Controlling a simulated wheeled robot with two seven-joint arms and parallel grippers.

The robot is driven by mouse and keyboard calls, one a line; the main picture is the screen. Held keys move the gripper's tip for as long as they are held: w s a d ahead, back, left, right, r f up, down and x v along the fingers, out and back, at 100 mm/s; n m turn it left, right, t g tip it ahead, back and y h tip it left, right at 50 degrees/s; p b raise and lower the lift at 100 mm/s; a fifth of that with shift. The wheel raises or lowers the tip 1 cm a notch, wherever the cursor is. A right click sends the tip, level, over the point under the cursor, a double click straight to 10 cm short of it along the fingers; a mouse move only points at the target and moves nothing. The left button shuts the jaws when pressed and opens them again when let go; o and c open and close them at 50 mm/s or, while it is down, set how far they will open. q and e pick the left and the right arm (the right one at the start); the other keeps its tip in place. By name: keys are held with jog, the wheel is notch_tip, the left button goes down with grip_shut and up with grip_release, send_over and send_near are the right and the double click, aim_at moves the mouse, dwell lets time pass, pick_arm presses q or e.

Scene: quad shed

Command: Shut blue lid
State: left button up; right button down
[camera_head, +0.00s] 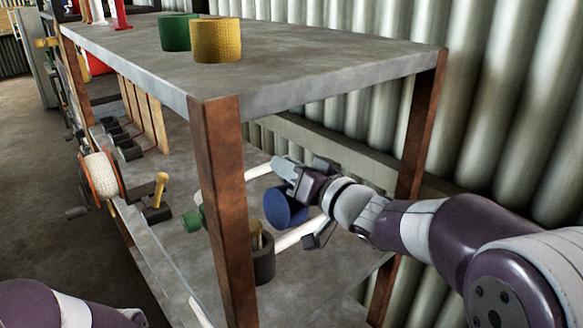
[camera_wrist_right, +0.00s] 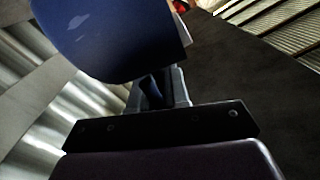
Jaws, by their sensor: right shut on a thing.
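The blue lid (camera_head: 285,207) is a round dark-blue disc above the lower shelf, tilted with its face toward the front left. It also fills the upper part of the right wrist view (camera_wrist_right: 110,35). My right gripper (camera_head: 290,176) reaches in from the right under the top board. It is shut on the blue lid at its edge; in the wrist view the fingers (camera_wrist_right: 158,90) meet just below the disc, and the exact grip spot is partly hidden. What the lid is joined to cannot be made out. Only part of my left arm shows at the lower left; its gripper is not visible.
A dark grey pot (camera_head: 263,262) stands below the lid, partly behind the rusty front post (camera_head: 222,200). White pipes and a green piece (camera_head: 193,220) are nearby. A rear post (camera_head: 418,130) stands behind my right arm. Yellow (camera_head: 216,40) and green (camera_head: 174,32) rolls sit on top.

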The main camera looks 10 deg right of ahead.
jog(key=shift+s+a+r+n, duration=0.25)
jog(key=shift+s+a+n, duration=0.2)
jog(key=shift+a+n, duration=0.25)
jog(key=shift+s+a+r+n+b, duration=0.1)
jog(key=shift+s+a+n+b, duration=0.55)
jog(key=shift+a+n, duration=0.3)
jog(key=shift+s+a+r+n+b, duration=0.1)
jog(key=shift+s+a+n+b, duration=0.3)
jog(key=shift+s+a+n, duration=0.5)
jog(key=shift+w+a, duration=0.15)
jog(key=shift+w, duration=0.05)
